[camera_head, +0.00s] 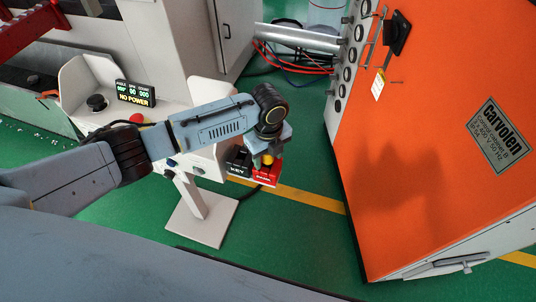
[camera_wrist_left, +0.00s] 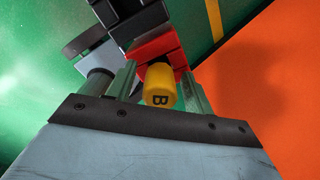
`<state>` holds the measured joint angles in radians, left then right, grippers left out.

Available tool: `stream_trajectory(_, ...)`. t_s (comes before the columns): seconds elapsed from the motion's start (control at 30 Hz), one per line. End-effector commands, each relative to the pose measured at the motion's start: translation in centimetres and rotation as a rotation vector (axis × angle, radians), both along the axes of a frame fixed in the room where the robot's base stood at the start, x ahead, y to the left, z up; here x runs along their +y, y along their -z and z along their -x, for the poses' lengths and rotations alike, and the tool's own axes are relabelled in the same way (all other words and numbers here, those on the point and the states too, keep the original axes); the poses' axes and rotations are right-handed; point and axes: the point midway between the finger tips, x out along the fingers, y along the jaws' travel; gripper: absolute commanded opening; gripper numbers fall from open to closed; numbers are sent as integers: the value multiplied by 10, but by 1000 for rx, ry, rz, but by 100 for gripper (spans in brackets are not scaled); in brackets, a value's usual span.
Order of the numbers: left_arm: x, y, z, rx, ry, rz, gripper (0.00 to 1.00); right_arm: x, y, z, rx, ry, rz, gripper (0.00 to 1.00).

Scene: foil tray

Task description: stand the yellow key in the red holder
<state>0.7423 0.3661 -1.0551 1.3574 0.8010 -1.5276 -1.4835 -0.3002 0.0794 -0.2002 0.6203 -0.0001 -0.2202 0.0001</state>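The yellow key (camera_head: 267,159) is at the red holder (camera_head: 264,180) on the stand in the head view. In the left wrist view its yellow head, marked B (camera_wrist_left: 160,85), shows in front of the red holder (camera_wrist_left: 150,47). My left gripper (camera_head: 268,154) is above the red holder. In the wrist view its fingers (camera_wrist_left: 158,84) stand on either side of the key's head, with a narrow gap at the left and little or none at the right. The key's lower part and its seating are hidden. My right gripper is not in view.
A black block marked KEY (camera_head: 238,162) adjoins the red holder. A control box with a lit display (camera_head: 136,94) stands left of it. The orange cabinet (camera_head: 440,170) rises close on the right, with a hanging tag (camera_head: 378,86). Green floor lies below.

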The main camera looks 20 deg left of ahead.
Motion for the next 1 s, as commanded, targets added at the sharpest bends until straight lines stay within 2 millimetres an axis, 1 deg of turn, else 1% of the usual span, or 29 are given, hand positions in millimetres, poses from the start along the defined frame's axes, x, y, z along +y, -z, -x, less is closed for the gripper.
stream_trajectory(0.27,0,0,0,0,0,0,56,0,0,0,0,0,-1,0)
stream_trajectory(0.37,0,-5,0,0,0,0,56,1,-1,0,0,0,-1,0)
stream_trajectory(0.47,0,-18,-1,-3,-1,1,56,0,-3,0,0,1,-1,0)
stream_trajectory(0.8,0,-94,-1,-4,0,1,56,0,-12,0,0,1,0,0)
stream_trajectory(0.9,0,-111,0,-3,1,1,56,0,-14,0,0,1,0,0)
stream_trajectory(1.0,0,-124,-1,-2,1,1,56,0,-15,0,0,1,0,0)
